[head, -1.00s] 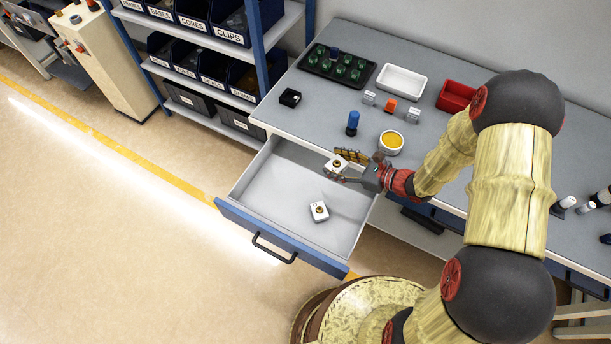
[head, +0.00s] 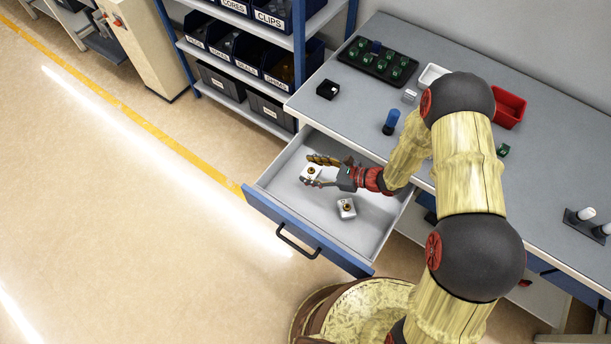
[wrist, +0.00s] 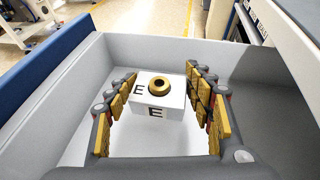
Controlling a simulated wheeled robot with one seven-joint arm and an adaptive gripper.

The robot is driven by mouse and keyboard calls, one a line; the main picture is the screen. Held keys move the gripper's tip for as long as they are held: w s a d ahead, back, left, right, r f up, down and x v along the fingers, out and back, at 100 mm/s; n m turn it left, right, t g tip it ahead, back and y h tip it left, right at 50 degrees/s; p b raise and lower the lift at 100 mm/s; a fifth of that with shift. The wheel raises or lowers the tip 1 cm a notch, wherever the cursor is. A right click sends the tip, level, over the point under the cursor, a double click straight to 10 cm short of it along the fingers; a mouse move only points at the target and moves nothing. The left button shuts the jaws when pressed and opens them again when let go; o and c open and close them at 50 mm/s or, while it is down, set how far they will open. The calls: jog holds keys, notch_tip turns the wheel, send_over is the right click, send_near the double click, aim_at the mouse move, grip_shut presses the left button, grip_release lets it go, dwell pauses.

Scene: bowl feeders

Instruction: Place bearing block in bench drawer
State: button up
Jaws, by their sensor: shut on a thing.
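A white bearing block (wrist: 158,101) with a brass ring on top and the letter E on two faces sits upright between my gripper's fingers. In the head view the same block (head: 310,173) is in my gripper (head: 322,171), inside the open bench drawer (head: 375,233). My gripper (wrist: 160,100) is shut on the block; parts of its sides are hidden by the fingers. I cannot tell whether its underside touches the drawer floor. A second white block (head: 346,209) with a brass ring lies in the drawer, to the right and nearer the drawer front.
The drawer's blue front (head: 300,232) has a black handle. On the bench are a black tray (head: 378,60) of green parts, a small black box (head: 327,90), a blue cylinder (head: 390,122) and a red bin (head: 509,108). Shelves with labelled bins (head: 250,65) stand left of the bench.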

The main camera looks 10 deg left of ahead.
aim_at(306, 170)
jog(key=a+f, duration=0.1)
jog(key=w+a+f, duration=0.1)
jog(key=shift+f+b, duration=0.3)
jog(key=shift+b, duration=0.05)
jog(key=shift+w+a+f+b, duration=0.1)
jog(key=shift+f+b, duration=0.25)
jog(key=shift+f, duration=0.55)
jog(key=shift+w+a+f+b, duration=0.1)
jog(key=shift+f+b, duration=0.25)
jog(key=shift+f, duration=0.55)
jog(key=shift+f, duration=0.2)
jog(key=o, duration=1.4)
jog(key=shift+r, duration=0.15)
jog(key=shift+d+r, duration=0.15)
jog(key=p+v, duration=0.2)
jog(key=v, duration=0.9)
jog(key=shift+s+d, duration=0.15)
jog(key=shift+d, duration=0.15)
